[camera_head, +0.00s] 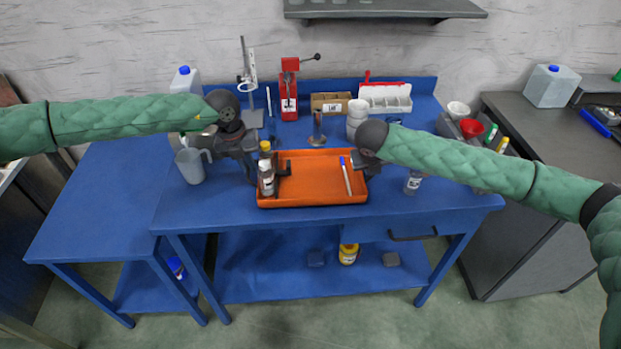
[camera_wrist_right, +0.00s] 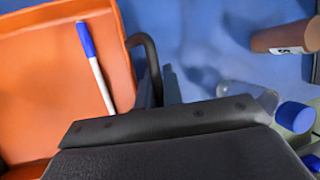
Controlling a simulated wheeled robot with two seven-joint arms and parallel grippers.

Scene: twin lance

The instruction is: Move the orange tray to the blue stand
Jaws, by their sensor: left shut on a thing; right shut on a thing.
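The orange tray (camera_head: 320,180) is at the front middle of the blue workbench; I cannot tell whether it rests on the top or is just above it. A bottle (camera_head: 266,180) stands in its left part, and a blue-capped marker (camera_head: 345,175) lies in its right part. My left gripper (camera_head: 256,166) is shut on the tray's left handle. My right gripper (camera_head: 364,164) is shut at the right handle, which shows in the right wrist view (camera_wrist_right: 150,65); its fingertips are largely hidden. The blue stand (camera_head: 95,205) appears to be the blue table at the left, its top bare.
A grey jug (camera_head: 191,166) stands left of the tray, close to my left gripper. A clear container (camera_head: 413,182) is right of the tray. White cups (camera_head: 357,112), a red press (camera_head: 289,90) and a cardboard box (camera_head: 331,103) stand behind.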

